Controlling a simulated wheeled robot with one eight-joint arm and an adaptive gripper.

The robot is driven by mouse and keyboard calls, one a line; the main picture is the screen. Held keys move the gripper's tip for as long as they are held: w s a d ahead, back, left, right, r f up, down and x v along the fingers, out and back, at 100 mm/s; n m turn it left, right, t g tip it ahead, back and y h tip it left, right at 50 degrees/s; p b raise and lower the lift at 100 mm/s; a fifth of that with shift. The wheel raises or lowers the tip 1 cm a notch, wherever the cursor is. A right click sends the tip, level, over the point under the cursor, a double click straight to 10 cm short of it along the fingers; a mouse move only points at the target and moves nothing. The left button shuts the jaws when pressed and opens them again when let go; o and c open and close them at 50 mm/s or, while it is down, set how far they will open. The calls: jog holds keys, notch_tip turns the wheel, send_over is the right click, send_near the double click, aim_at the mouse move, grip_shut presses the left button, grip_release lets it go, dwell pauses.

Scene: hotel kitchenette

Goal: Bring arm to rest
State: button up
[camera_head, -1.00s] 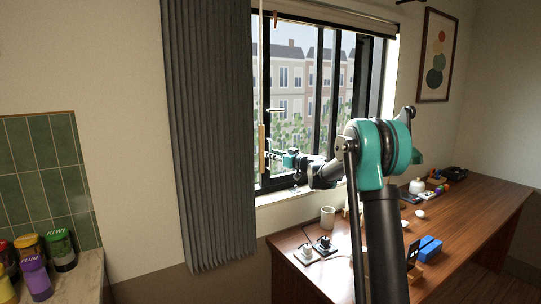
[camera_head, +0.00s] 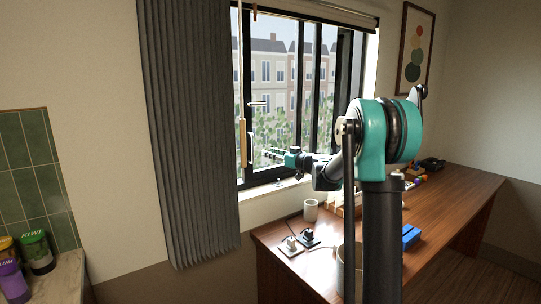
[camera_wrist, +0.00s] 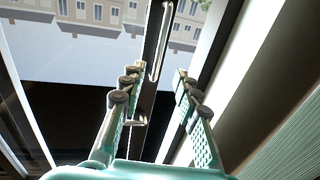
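My arm stands folded in front of the desk, with its teal joint in the middle right of the head view. My gripper (camera_head: 272,155) points left toward the open window (camera_head: 290,95), just above the sill. In the wrist view my gripper (camera_wrist: 160,85) has its two teal fingers apart with nothing between them. The dark window frame and its pale handle (camera_wrist: 160,40) show beyond the fingers. I cannot tell the exact distance from the fingertips to the frame.
A grey curtain (camera_head: 190,130) hangs left of the window. The wooden desk (camera_head: 450,205) holds a white cup (camera_head: 311,210), plugs (camera_head: 308,237) and a blue block (camera_head: 411,237). Jars (camera_head: 36,250) stand on the counter at the lower left.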

jog(key=s+d+f+m+g+h, duration=0.1)
jog(key=s+f+g+h, duration=0.1)
jog(key=s+f, duration=0.5)
jog(key=s+d+f+m+g+h, duration=0.15)
jog(key=s+f, duration=0.25)
jog(key=s, duration=0.6)
jog(key=s+f+m+g+h, duration=0.1)
jog(key=s+f+g+h, duration=0.1)
jog(key=s+f, duration=0.5)
jog(key=s+d+f+m+g+h, duration=0.1)
jog(key=s+d+f, duration=0.3)
jog(key=s, duration=0.4)
jog(key=s+d+f+m+g+h, duration=0.1)
jog(key=s+d+f+h, duration=0.3)
jog(key=s, duration=0.4)
jog(key=s+d+f+m+g+h, duration=0.1)
jog(key=s+d+f+m+h, duration=0.1)
jog(key=s+d+f, duration=0.3)
jog(key=s+d+m, duration=0.1)
jog(key=s, duration=0.2)
jog(key=shift+s, duration=0.3)
